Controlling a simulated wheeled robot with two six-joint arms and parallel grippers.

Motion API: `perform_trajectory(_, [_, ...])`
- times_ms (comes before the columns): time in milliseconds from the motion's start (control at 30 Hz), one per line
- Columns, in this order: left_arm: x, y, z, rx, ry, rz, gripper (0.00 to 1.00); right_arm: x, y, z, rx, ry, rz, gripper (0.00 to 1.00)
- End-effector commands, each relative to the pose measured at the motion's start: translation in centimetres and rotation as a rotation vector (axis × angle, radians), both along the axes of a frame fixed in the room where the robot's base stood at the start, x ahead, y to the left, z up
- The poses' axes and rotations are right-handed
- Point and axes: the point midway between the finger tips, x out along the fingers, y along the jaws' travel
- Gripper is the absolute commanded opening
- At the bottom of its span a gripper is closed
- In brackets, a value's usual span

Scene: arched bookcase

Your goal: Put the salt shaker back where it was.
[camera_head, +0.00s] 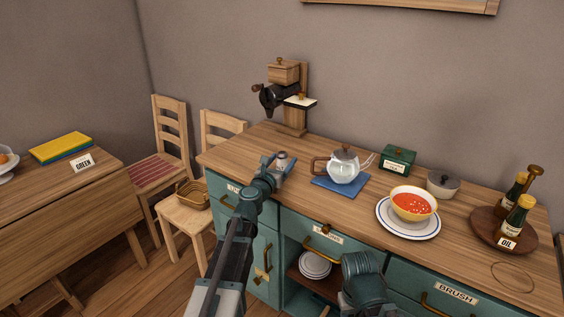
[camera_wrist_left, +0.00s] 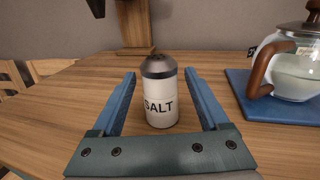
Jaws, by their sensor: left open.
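The salt shaker (camera_head: 282,159) stands upright on the wooden counter near its left end. In the left wrist view it is a white cylinder labelled SALT (camera_wrist_left: 161,104) with a dark grey cap. My left gripper (camera_head: 280,164) is open, with its blue fingers on either side of the shaker; the left wrist view shows gaps between the fingers and the shaker. A thin dark ring (camera_head: 512,276) is marked on the bare counter at the front right. Part of my right arm shows at the bottom, but its gripper is not visible.
A glass teapot (camera_head: 343,167) on a blue mat (camera_head: 339,187) stands right of the shaker. A coffee grinder (camera_head: 285,97) stands behind. Further right are a soup bowl (camera_head: 413,204) on a plate, a grey pot (camera_head: 442,184), a green box (camera_head: 397,160) and a round tray (camera_head: 486,236) with bottles.

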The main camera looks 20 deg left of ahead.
Motion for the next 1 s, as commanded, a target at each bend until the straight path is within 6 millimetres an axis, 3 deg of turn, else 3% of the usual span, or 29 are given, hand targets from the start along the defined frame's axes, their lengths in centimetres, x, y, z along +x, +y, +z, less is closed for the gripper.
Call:
perform_trajectory(133, [0.0,0.0,0.4,0.0,0.0,0.0,0.78,0.0,0.0,0.4,0.0,0.0,0.0,0.5])
perform_trajectory(267, [-1.4,0.1,0.3,0.0,0.0,0.001,0.78,0.0,0.0,0.3,0.0,0.0,0.0,0.5])
perform_trajectory(700, [-10.0,1.1,0.3,0.0,0.0,0.002,0.78,0.0,0.0,0.3,0.0,0.0,0.0,0.5])
perform_trajectory(1000, [-12.0,1.5,0.3,0.0,0.0,0.0,0.78,0.0,0.0,0.3,0.0,0.0,0.0,0.5])
